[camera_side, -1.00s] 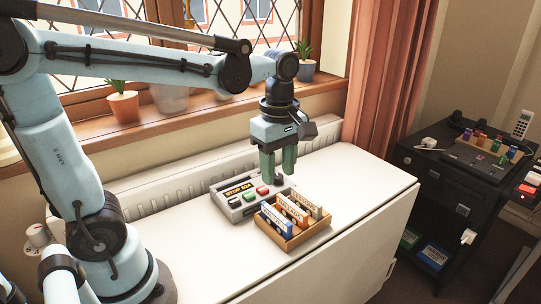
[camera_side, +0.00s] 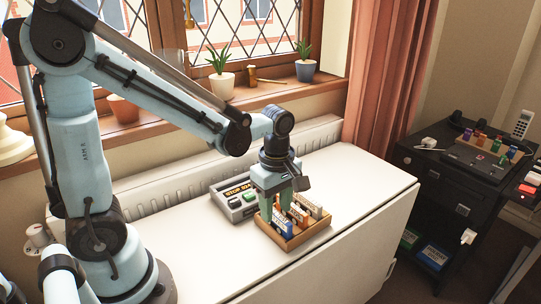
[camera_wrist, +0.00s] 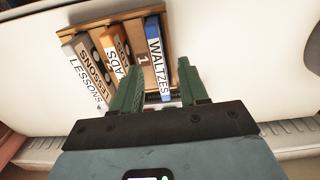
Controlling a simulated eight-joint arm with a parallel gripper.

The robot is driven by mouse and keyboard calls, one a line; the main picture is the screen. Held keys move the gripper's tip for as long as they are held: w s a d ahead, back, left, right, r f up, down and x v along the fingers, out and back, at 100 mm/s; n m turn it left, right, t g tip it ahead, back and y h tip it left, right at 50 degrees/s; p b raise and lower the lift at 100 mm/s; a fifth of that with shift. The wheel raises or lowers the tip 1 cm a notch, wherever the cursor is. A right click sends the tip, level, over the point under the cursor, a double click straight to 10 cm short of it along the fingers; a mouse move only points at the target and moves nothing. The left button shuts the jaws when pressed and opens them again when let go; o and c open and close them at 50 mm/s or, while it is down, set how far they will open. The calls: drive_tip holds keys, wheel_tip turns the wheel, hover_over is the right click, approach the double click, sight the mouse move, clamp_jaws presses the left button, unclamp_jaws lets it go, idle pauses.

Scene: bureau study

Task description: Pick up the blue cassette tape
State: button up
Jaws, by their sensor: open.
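The blue cassette tape (camera_side: 282,226), with a white label reading WALTZES in the wrist view (camera_wrist: 155,50), stands at one end of a row of cassettes in a wooden tray (camera_side: 293,243). My gripper (camera_side: 276,205) points down over that end of the tray. Its green fingers are open. In the wrist view my gripper (camera_wrist: 160,66) has one finger on each side of the blue tape, the left one over the gap beside the orange tape. I cannot tell how deep the fingertips reach. The fingers partly hide the tapes in the side view.
An orange tape (camera_wrist: 114,48) and a pale tape marked LESSONS (camera_wrist: 83,80) stand beside the blue one. A grey button box (camera_side: 233,205) sits just behind the tray. The white tabletop is clear to the right.

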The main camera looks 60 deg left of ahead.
drive_tip(key=shift+f, duration=0.75)
clamp_jaws()
drive_tip(key=shift+r, duration=0.15)
